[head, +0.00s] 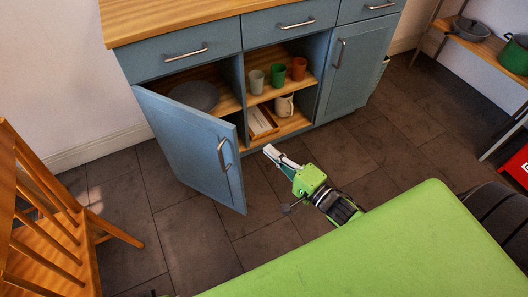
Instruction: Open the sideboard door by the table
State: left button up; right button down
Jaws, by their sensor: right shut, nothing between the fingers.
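The blue sideboard (284,49) with a wooden top stands against the wall. Its left door (195,145) stands well open, swung out toward me and the left, with its metal handle (223,154) on the free edge. The right door (345,69) is closed and has an upright handle. My right gripper (268,149) is shut and empty, just in front of the sideboard's middle section. It is to the right of the open door and apart from its handle. My left gripper is not in view.
A grey plate (195,95) sits behind the open door; cups and a pitcher (284,106) stand in the middle section. A wooden chair (45,235) is at the left. A rack (480,45) with pots stands at the right. Tiled floor is clear between chair and door.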

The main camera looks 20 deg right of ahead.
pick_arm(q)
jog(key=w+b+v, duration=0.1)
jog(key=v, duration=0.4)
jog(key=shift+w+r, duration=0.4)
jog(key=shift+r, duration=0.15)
pick_arm(e)
jog(key=w+a, duration=0.5)
jog(key=shift+w+a, duration=0.2)
jog(key=shift+a, duration=0.2)
jog(key=shift+a, duration=0.1)
